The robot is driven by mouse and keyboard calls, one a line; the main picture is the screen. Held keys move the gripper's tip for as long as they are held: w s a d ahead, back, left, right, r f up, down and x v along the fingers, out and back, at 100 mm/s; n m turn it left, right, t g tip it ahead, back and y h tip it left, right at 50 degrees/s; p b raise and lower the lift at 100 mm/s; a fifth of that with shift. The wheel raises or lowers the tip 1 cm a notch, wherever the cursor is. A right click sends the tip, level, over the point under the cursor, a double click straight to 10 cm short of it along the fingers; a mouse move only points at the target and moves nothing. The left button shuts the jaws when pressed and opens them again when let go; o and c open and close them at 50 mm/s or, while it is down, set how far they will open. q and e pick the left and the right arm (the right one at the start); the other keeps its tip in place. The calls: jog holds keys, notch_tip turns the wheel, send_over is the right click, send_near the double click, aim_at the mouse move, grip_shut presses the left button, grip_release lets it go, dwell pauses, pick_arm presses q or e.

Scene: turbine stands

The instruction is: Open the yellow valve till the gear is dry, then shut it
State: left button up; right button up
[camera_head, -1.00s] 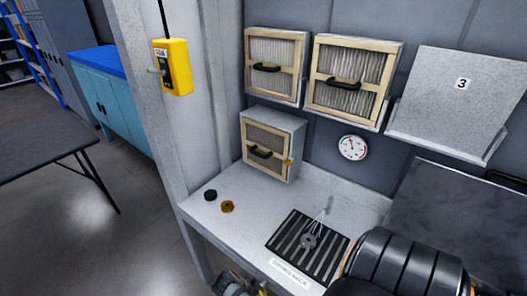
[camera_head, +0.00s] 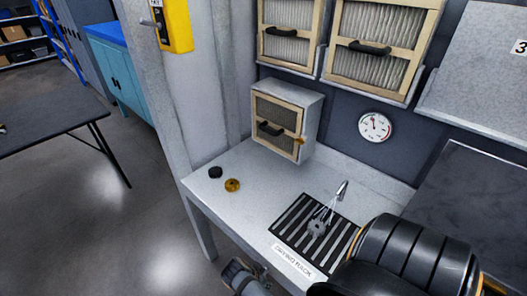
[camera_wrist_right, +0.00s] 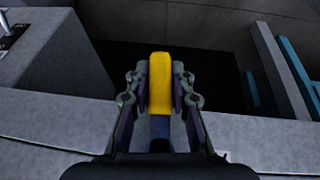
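A grey gear (camera_head: 316,228) lies on the black slatted drying rack (camera_head: 282,228) on the bench. A small metal nozzle (camera_head: 342,189) stands above it, and thin pale streaks run from the nozzle to the gear. Whether the gear is wet or dry is too small to tell. The yellow valve handle (camera_wrist_right: 160,68) shows in the right wrist view, upright between the fingers of my right gripper (camera_wrist_right: 160,92). The fingers press against both its sides. In the head view a grey part below the bench's front edge cannot be made out clearly. My left gripper is not in view.
An orange-brown gear (camera_head: 232,185) and a black round piece (camera_head: 215,172) lie on the bench's left. A filter box (camera_head: 288,120) stands behind them, with a dial gauge (camera_head: 375,127) on the wall. A yellow control box (camera_head: 175,25) hangs at upper left.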

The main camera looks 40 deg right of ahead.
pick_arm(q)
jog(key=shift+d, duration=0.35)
pick_arm(e)
grip_shut()
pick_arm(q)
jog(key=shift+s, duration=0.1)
pick_arm(e)
jog(key=shift+s, duration=0.1)
jog(key=shift+s+r+g+p, duration=0.15)
jog(key=shift+g+p, duration=0.3)
jog(key=shift+g, duration=0.05)
jog(key=shift+s+d+r+n+g+p, duration=0.15)
jog(key=shift+s+n+g+p, duration=0.15)
jog(key=shift+s+g+p, duration=0.45)
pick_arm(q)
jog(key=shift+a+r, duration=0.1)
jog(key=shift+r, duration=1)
pick_arm(e)
jog(key=shift+s+r+n+g+h, duration=0.25)
jog(key=shift+s+g, duration=0.15)
jog(key=shift+g, duration=0.65)
jog(key=shift+s+r+n+g+h, duration=0.15)
jog(key=shift+s+r+g+h, duration=0.15)
jog(key=shift+g, duration=0.7)
jog(key=shift+f, duration=0.1)
